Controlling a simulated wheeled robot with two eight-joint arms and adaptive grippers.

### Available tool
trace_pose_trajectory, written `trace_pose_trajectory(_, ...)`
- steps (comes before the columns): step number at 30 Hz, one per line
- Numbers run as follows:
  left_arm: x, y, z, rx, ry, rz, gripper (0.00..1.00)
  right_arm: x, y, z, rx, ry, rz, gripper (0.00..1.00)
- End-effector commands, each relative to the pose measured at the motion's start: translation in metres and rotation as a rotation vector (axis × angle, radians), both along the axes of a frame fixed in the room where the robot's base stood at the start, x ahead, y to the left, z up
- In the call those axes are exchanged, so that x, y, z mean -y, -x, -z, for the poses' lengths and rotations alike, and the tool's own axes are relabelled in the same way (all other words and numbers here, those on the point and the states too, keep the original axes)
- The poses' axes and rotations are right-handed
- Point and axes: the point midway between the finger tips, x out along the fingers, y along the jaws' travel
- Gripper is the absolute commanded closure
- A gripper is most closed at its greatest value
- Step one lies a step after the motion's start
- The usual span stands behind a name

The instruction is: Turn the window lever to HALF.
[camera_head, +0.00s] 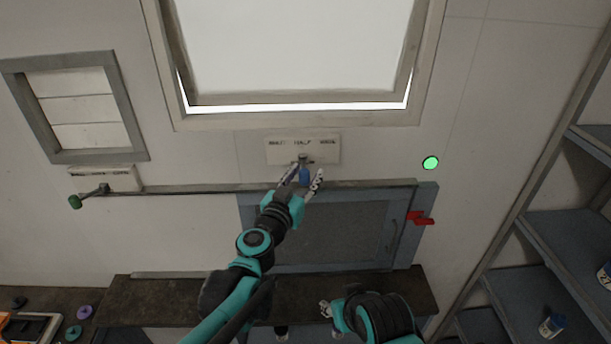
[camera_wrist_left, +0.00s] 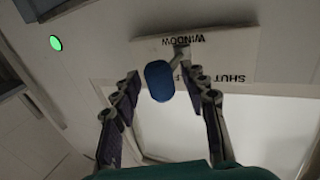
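The window lever has a blue knob (camera_head: 304,174) on a short metal arm below a pale label plate (camera_head: 275,151) under the large window. In the head view the knob hangs below the plate's middle, where the small lettering looks like HALF. My left gripper (camera_head: 302,178) is open, with one finger on each side of the knob. In the left wrist view the blue knob (camera_wrist_left: 159,80) lies between the spread fingers, with no clear contact. There, WINDOW and SHUT read upside down. My right gripper (camera_head: 325,309) is low at the centre; its opening is unclear.
The large window (camera_head: 300,50) shows a bright gap along its bottom edge. A green-knobbed lever (camera_head: 75,202) is at left.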

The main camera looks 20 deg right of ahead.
Motion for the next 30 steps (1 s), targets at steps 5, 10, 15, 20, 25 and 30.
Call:
trace_pose_trajectory(5,-0.003,0.002,0.000,0.000,0.000,-0.002,0.56,0.000,0.000,0.000,0.000,0.000,0.000,0.60)
trace_pose_trajectory(10,-0.017,0.021,0.000,0.000,0.000,-0.002,0.56,0.000,0.000,0.000,0.000,0.000,0.000,0.60)
trace_pose_trajectory(15,-0.040,0.052,0.001,0.000,0.000,-0.002,0.56,0.000,0.000,0.000,0.000,0.000,0.000,0.60)
trace_pose_trajectory(20,-0.058,0.077,0.001,-0.001,0.001,-0.001,0.56,0.000,0.000,0.000,0.000,0.000,0.000,0.60)
trace_pose_trajectory(25,-0.069,0.092,0.000,-0.001,0.001,-0.001,0.56,0.000,0.000,0.000,0.000,0.000,0.000,0.60)
trace_pose_trajectory(30,-0.072,0.096,0.000,-0.001,0.001,0.000,0.56,0.000,0.000,0.000,0.000,0.000,0.000,0.60)
